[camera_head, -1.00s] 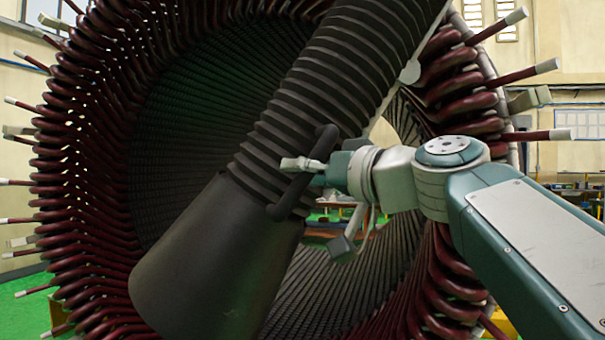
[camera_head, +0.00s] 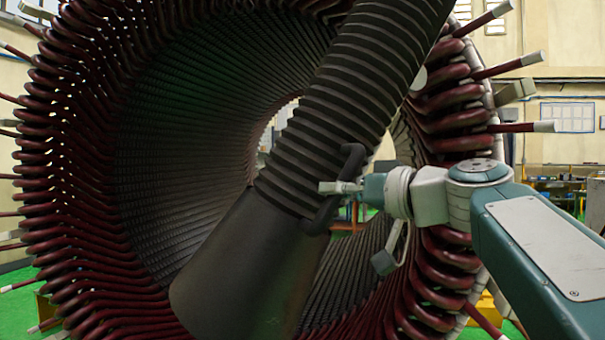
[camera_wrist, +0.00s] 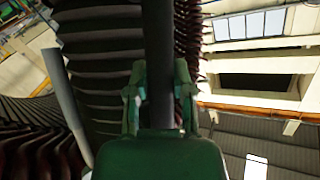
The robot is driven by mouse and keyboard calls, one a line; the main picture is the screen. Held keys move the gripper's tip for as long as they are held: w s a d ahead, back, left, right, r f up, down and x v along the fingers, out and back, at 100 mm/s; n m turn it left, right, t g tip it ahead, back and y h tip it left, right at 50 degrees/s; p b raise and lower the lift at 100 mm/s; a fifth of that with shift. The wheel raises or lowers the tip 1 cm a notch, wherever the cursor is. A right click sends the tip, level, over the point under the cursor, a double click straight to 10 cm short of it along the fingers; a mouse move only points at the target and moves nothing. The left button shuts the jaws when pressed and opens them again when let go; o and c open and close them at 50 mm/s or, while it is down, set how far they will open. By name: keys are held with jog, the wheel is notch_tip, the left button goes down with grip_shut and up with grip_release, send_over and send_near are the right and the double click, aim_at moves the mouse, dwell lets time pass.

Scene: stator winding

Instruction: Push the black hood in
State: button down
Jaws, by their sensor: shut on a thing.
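The black hood (camera_head: 238,262) is a flared cone at the lower end of a ribbed black hose (camera_head: 335,95). It slants from upper right to lower left in front of the stator bore (camera_head: 190,130). A black bar handle (camera_head: 350,168) stands at the joint of hood and hose. My gripper (camera_head: 330,187) is shut on the handle from the right. In the wrist view the handle (camera_wrist: 158,60) runs upright between the two green fingers (camera_wrist: 159,98), with the ribbed hose (camera_wrist: 98,50) behind it. The hood's lower end is cut off by the frame.
Dark red coil ends (camera_head: 55,165) ring the bore, and several pale-tipped rods (camera_head: 515,127) stick out at the right. The opening through the bore shows right of the hood. My arm fills the lower right. Green floor (camera_head: 30,290) shows at the left.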

jog(key=w+d+f, duration=0.2)
jog(key=d+f, duration=0.2)
jog(key=d, duration=0.4)
jog(key=w+d+f+n, duration=0.1)
jog(key=w+d+f, duration=0.1)
jog(key=d, duration=0.7)
jog(key=shift+f+g+h, duration=0.3)
jog(key=shift+f, duration=0.55)
jog(key=shift+c, duration=2.4)
grip_release()
jog(key=shift+s, duration=0.1)
jog(key=v, duration=1.2)
jog(key=shift+f, duration=0.15)
